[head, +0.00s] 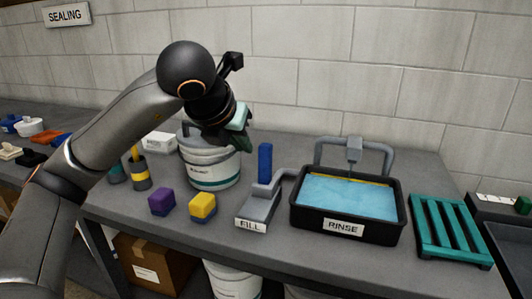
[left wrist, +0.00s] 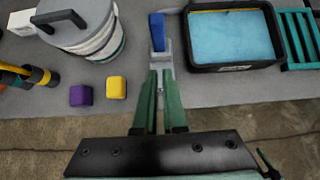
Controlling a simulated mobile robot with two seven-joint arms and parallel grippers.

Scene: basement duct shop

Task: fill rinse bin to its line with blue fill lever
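The black rinse bin (head: 345,228), labelled RINSE, stands on the bench under a grey spout (head: 354,150). Light blue water (head: 350,195) lies high in it, and a yellow line (head: 365,181) shows just above the water along the far wall. The blue fill lever (head: 265,163) stands upright behind the grey FILL base (head: 258,208), left of the bin. My left gripper (head: 236,130) is raised in front of the white bucket, apart from the lever. In the left wrist view its green fingers (left wrist: 160,80) are slightly apart and empty, pointing toward the lever (left wrist: 157,32).
A white bucket (head: 212,172) stands left of the lever. A purple block (head: 162,202) and a yellow block (head: 203,207) sit near the front edge. A teal slatted rack (head: 450,230) lies right of the bin. A yellow-banded black holder (head: 140,175) is at left.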

